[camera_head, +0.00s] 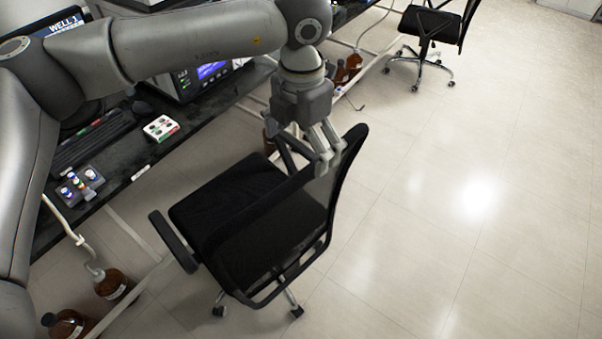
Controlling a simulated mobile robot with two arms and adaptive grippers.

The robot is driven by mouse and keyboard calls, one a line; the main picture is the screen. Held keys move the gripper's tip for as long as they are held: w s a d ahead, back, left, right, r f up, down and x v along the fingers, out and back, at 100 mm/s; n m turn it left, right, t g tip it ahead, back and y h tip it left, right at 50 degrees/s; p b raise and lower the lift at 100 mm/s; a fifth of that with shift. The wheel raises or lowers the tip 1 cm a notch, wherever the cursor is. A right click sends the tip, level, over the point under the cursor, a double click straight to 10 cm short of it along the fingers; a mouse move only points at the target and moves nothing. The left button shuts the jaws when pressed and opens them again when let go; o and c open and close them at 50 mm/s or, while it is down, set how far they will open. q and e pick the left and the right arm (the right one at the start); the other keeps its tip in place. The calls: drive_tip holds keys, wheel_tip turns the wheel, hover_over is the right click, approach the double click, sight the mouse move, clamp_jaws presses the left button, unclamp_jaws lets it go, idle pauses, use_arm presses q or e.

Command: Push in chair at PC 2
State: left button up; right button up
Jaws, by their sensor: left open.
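A black office chair (226,197) with armrests and a metal wheeled base stands in the middle of the view, apart from the dark bench (150,150). Its seat faces the bench and its backrest (338,180) is on the right. My left gripper (328,155) is at the top of the backrest, pointing down, with its fingers open. The fingers overlap the backrest's upper edge in the picture; I cannot tell whether they touch it. My right gripper is not in view.
A keyboard (92,142), a small white rack (160,128) and a tray of vials (80,185) lie on the bench. Brown bottles (113,285) stand under it. Another black chair (432,28) is at the top right. The floor on the right is clear.

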sight(301, 173)
use_arm(q)
drive_tip(key=f, duration=0.3)
drive_tip(key=f+b, duration=0.1)
drive_tip(key=shift+w+d+f, duration=0.1)
drive_tip(key=shift+w+f, duration=0.15)
drive_tip(key=shift+f, duration=0.05)
wheel_tip(301, 173, down, 6)
drive_tip(key=b, duration=0.6)
drive_tip(key=shift+w, duration=0.15)
drive_tip(key=shift+f, duration=0.3)
drive_tip(key=shift+w+f+b, duration=0.1)
drive_tip(key=shift+b, duration=0.2)
drive_tip(key=c, duration=2.1)
drive_tip(key=shift+s, duration=0.25)
clamp_jaws()
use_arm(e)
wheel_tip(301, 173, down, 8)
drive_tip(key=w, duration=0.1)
